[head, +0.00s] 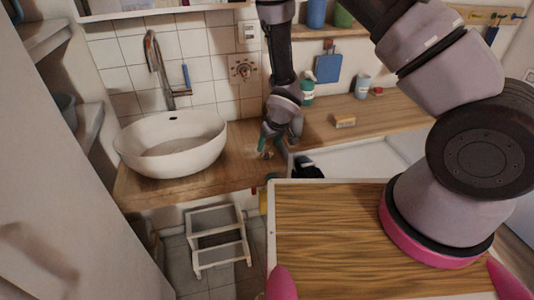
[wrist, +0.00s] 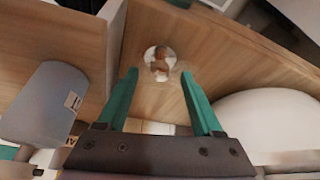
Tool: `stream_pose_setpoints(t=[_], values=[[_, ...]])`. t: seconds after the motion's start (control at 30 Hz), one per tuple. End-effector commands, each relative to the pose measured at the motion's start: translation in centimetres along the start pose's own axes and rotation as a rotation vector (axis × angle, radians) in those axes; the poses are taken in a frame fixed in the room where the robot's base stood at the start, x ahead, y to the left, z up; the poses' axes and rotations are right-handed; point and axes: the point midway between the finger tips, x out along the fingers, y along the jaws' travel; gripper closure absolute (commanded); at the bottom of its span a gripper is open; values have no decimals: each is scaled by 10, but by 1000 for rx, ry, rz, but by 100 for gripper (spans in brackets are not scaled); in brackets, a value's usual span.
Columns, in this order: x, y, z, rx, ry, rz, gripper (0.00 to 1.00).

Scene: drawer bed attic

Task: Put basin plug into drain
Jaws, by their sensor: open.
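The basin plug (wrist: 158,59) looks like a small round, shiny piece with a brownish centre, lying on the wooden counter; it is tiny in the head view (head: 267,154). My gripper (wrist: 160,73) has green fingers, open, pointing down at the counter. In the wrist view the plug shows between and just beyond the fingertips, with nothing held. In the head view my gripper (head: 266,146) is just right of the white basin (head: 185,150). The basin's rim also shows at the right of the wrist view (wrist: 270,112). The drain is hidden inside the basin.
A curved metal tap (head: 156,60) stands behind the basin. A green-white bottle (head: 307,92), a yellowish block (head: 344,121) and a cup (head: 362,86) stand on the counter to the right. A white step stool (head: 217,238) is below. A grey cylinder (wrist: 48,100) shows left in the wrist view.

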Motion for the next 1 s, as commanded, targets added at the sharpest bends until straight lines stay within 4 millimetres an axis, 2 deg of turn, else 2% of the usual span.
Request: stream_pose_setpoints(t=[0.1,0.2,0.47,0.5,0.57,0.6,0.67,1.0], values=[[19,1,-1,-1,-1,1,32],[28,0,-1,-2,-1,1,32],[30,0,-2,0,0,0,32],[30,0,-2,0,0,0,40],[30,0,-2,0,0,0,63],[30,0,-2,0,0,0,78],[30,0,-2,0,0,0,98],[26,1,-4,1,1,0,98]])
